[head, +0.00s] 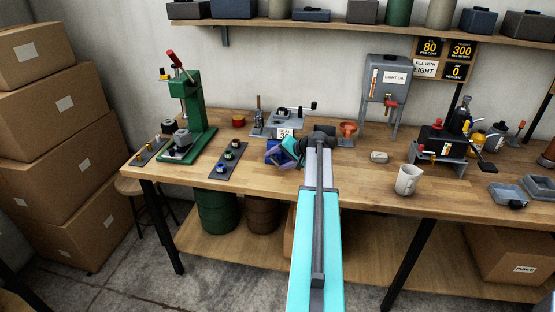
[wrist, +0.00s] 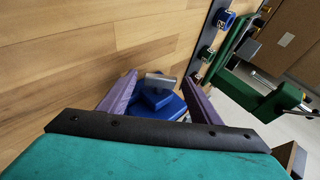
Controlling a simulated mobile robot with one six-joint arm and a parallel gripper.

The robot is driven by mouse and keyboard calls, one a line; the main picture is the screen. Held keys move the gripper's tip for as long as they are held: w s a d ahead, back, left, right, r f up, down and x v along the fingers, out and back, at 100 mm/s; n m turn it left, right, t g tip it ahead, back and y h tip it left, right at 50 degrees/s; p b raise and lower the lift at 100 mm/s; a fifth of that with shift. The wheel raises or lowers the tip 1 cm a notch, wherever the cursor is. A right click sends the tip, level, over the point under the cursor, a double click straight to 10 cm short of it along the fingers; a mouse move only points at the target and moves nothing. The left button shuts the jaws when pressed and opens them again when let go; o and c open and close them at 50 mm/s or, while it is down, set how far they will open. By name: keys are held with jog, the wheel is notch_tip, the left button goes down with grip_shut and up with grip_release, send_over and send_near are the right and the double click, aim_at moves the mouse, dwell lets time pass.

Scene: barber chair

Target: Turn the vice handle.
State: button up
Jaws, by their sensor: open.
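The blue vice (head: 272,146) sits near the front of the workbench, left of centre, and my gripper (head: 280,158) partly covers it in the head view. In the wrist view, a blue body (wrist: 172,108) with a short grey metal bar (wrist: 160,80), which looks like the vice handle, shows between my two purple fingers. My gripper (wrist: 160,84) is open, with one finger on each side of the bar. Gaps show between the fingers and the bar. The lower part of the vice is hidden behind the gripper body.
A dark strip with several knobs (head: 231,160) and a green press (head: 190,125) stand left of the vice. A grey crank fixture (head: 290,117) is behind it. A white jug (head: 408,179) stands to the right. Bare bench top (head: 352,178) lies between my arm and the jug.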

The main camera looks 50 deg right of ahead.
jog(key=c, duration=1)
jog(key=shift+c, duration=0.2)
jog(key=shift+w+a+g, duration=0.1)
jog(key=shift+w+g, duration=0.05)
jog(key=shift+g, duration=0.25)
jog(key=shift+w+a+r+n+g+h+p, duration=0.15)
jog(key=shift+n+g+h+p, duration=0.1)
jog(key=shift+g+h+p, duration=0.35)
jog(key=shift+w+d+r+n+g+h+p, duration=0.1)
jog(key=shift+n+g+h+p, duration=0.15)
jog(key=shift+g, duration=0.55)
jog(key=shift+w+a+n+g+h, duration=0.1)
jog(key=shift+w+n+g+h, duration=0.1)
jog(key=shift+g+h, duration=0.55)
jog(key=shift+w+a+n+g+h, duration=0.15)
jog(key=shift+g+h, duration=0.25)
jog(key=shift+g, duration=0.65)
jog(key=shift+s, duration=0.1)
